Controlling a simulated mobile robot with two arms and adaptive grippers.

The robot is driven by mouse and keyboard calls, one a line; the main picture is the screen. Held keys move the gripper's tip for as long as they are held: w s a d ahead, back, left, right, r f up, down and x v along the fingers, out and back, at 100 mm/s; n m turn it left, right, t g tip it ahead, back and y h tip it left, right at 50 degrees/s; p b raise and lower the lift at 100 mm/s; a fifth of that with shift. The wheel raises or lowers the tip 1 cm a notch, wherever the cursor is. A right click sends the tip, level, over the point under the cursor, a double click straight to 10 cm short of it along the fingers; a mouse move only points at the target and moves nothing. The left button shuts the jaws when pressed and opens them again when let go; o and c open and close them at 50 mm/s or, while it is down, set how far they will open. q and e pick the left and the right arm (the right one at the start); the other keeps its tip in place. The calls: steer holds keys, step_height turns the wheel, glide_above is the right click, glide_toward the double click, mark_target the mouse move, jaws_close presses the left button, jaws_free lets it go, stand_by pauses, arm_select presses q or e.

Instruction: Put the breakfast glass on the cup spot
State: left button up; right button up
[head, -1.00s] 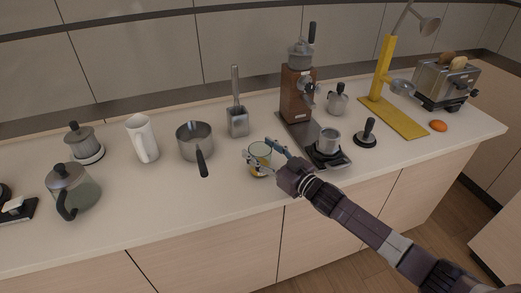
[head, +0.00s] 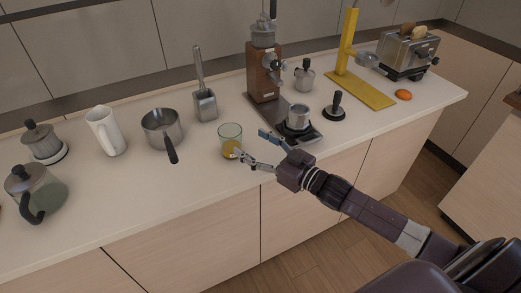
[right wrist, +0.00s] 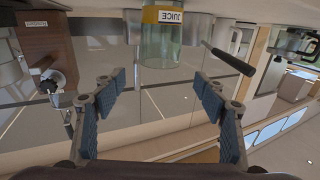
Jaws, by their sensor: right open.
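The breakfast glass (head: 230,133) stands upright on the counter, clear with a yellow patch low on it. In the right wrist view the glass (right wrist: 160,45) appears upside down, with a yellow-edged label reading JUICE at its base. My right gripper (head: 252,145) is open and empty, just right of the glass and on its near side. One fingertip overlaps the glass's lower edge in the head view; I cannot tell whether it touches. In the right wrist view the glass lies beyond the open fingers (right wrist: 165,98). I cannot make out a marked cup spot. My left gripper is out of view.
A saucepan (head: 160,128), white jug (head: 107,132) and glass pot (head: 38,190) stand left of the glass. A metal holder (head: 205,106) is behind. A coffee grinder (head: 264,72) and a metal cup (head: 298,117) are to the right. The front counter (head: 150,200) is clear.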

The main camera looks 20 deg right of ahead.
steer(key=shift+v, duration=1.3)
